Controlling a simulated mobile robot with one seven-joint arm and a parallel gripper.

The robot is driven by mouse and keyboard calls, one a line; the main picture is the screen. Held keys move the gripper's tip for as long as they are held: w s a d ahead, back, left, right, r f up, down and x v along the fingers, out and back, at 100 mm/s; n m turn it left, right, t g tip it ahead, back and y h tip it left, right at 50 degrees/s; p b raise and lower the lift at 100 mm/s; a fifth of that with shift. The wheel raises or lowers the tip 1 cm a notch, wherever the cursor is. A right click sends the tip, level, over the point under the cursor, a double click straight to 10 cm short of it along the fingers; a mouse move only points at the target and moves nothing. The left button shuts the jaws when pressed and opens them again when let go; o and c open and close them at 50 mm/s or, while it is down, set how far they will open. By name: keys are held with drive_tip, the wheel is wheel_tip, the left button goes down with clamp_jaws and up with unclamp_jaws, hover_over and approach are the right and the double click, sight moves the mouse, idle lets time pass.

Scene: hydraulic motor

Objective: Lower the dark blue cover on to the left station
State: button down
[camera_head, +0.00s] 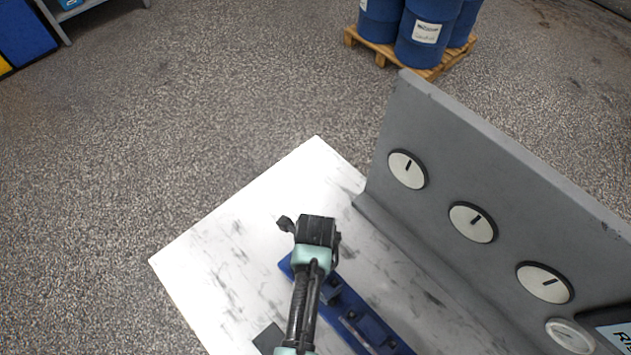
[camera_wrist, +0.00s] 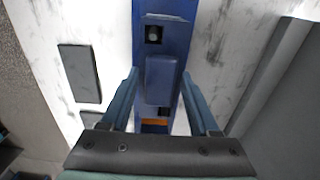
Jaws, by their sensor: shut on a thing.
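My gripper (camera_head: 312,232) is over the white table at the upper left end of a long blue base (camera_head: 370,325). In the wrist view my gripper (camera_wrist: 161,78) has one finger on each side of a dark blue block, the cover (camera_wrist: 163,82), and is shut on it. The cover lies in line with the blue base (camera_wrist: 160,8), which shows beyond it with a dark square opening. A second dark opening and an orange patch show on the near side. The head view hides the cover behind my gripper. I cannot tell whether the cover touches the base.
A grey upright panel (camera_head: 500,180) with several round dials stands along the table's right side. Flat dark plates lie left of the base, one of them a dark grey plate (camera_wrist: 78,72). The white table (camera_head: 215,250) is otherwise clear on the left. Blue drums (camera_head: 420,40) stand far behind.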

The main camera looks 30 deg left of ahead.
drive_tip(key=shift+f, duration=0.25)
drive_tip(key=shift+c, duration=0.2)
unclamp_jaws()
wheel_tip(320, 180, up, 13)
drive_tip(key=b, duration=0.1)
drive_tip(key=shift+b, duration=0.4)
